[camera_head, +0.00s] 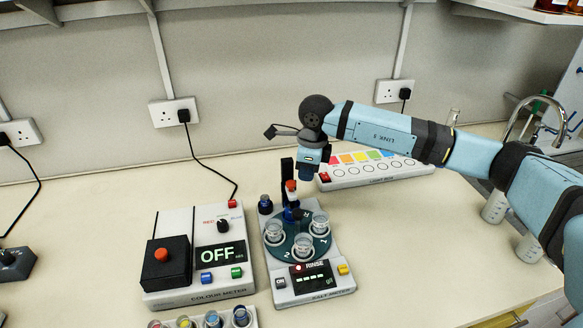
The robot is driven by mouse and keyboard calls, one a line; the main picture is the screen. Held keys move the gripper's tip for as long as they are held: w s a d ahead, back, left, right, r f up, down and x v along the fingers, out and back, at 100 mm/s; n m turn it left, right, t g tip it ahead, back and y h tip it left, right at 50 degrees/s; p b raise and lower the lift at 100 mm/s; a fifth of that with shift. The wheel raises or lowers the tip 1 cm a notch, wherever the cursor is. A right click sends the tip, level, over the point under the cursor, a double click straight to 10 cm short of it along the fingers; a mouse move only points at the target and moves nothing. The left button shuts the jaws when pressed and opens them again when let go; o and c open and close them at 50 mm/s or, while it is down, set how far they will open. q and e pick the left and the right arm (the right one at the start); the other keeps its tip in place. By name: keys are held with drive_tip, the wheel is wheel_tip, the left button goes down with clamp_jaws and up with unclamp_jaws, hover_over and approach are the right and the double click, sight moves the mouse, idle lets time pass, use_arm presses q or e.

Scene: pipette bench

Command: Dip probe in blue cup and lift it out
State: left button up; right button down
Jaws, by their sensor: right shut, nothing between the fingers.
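The salt meter (312,290) stands in the middle of the bench with a dark round turntable (282,252) on it. Several clear cups (320,222) stand on the turntable. The probe (291,186) has a red top and is upright beside a black post at the turntable's back. A blue part (291,214) shows below the probe; I cannot tell whether it is the blue cup or whether the probe's tip is in it. My right gripper (308,172) points down just above and right of the probe, shut and empty. My left gripper is not in view.
The colour meter (199,283), reading OFF, stands left of the salt meter. A chart box (375,173) lies behind, under my right arm. A row of coloured cups (213,319) is at the front.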

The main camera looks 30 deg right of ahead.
drive_tip(key=shift+w+a, duration=0.1)
wheel_tip(320, 180, up, 14)
drive_tip(key=s+d+b, duration=0.1)
drive_tip(key=shift+f, duration=0.15)
drive_tip(key=shift+d, duration=0.1)
idle(0.6)
